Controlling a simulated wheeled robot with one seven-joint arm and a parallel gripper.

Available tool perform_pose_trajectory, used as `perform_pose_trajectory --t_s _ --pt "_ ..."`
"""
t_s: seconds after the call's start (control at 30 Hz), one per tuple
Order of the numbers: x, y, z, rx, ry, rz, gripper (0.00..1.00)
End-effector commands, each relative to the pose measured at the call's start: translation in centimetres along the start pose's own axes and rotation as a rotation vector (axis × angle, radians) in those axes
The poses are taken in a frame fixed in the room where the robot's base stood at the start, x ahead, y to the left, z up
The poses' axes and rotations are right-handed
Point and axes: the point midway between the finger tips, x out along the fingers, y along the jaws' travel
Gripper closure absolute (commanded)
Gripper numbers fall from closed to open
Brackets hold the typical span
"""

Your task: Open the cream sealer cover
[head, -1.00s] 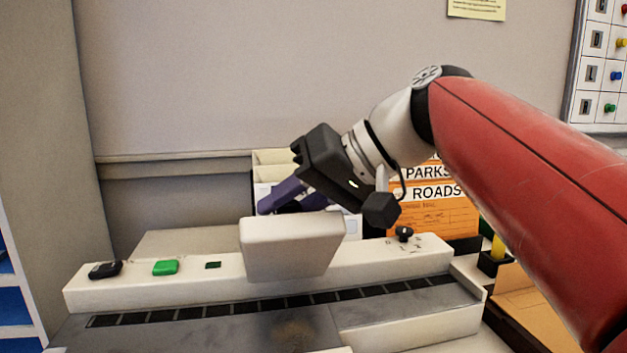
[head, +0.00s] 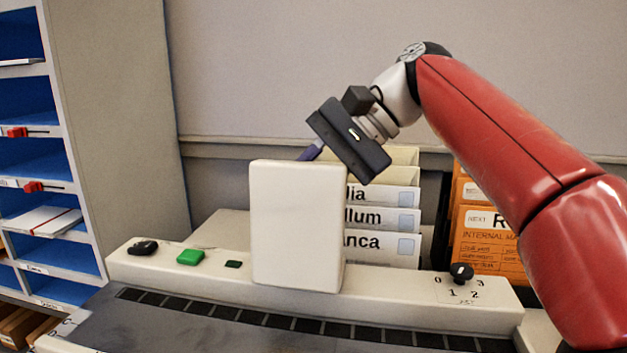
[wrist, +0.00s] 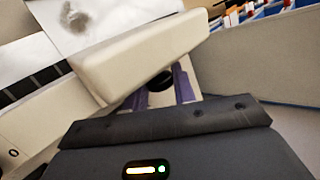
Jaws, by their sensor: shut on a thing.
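The cream sealer cover (head: 297,226) stands raised over the sealer's body, its broad face towards the head camera. In the wrist view the cover (wrist: 140,50) is a thick pale block just beyond the fingers. The sealer's cream body (head: 400,295) lies below it. My gripper's dark body is above and behind the cover's top right. One purple fingertip (head: 312,152) shows at the top edge; the rest is hidden behind the cover. In the wrist view my gripper's purple fingers (wrist: 160,92) meet the cover and are shut on a part mostly hidden by it.
A green button (head: 190,257), a black switch (head: 143,248) and a black dial (head: 461,272) sit on the sealer. Labelled folders (head: 382,220) and an orange envelope (head: 485,235) stand close behind. Blue shelves (head: 25,150) are at the left. The wall behind is bare.

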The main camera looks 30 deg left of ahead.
Motion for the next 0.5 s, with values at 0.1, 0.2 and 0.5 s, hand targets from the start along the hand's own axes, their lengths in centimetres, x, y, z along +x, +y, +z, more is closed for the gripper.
perform_pose_trajectory --t_s 0.1,0.2,0.5 --pt "0.07 -0.06 -0.56 0.033 -0.034 -0.005 1.0" --pt "0.11 -0.02 -0.88 0.055 -0.054 -0.006 1.0" --pt "0.18 0.06 -1.18 0.078 -0.076 -0.005 1.0"
